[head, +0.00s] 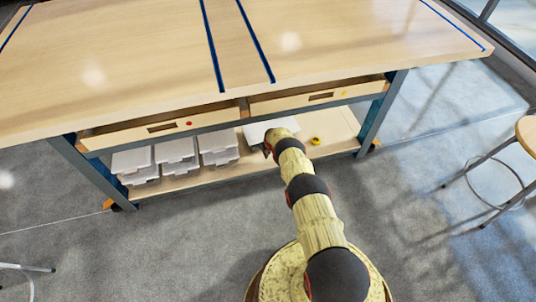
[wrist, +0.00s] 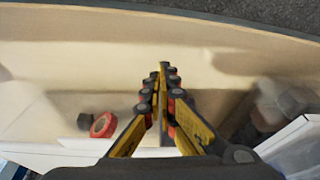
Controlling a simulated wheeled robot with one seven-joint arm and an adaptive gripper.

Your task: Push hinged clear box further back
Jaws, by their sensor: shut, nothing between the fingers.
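My gripper (wrist: 163,72) is shut and empty, its fingertips together over the pale wooden lower shelf (wrist: 80,45) in the wrist view. A blurred, see-through object (wrist: 262,108), apparently the hinged clear box, is to the right of the fingers and apart from them. Its outline and lid are hard to make out. In the head view my gripper (head: 268,148) reaches under the workbench, largely hidden by my wrist. I cannot pick out the clear box there.
White bins (head: 178,150) stand in stacks on the shelf's left. A white box (head: 256,131) is behind my gripper; a yellow roll (head: 316,140) is to its right. Drawers (head: 160,132) and the benchtop (head: 110,70) hang above. A stool (head: 526,130) stands at right.

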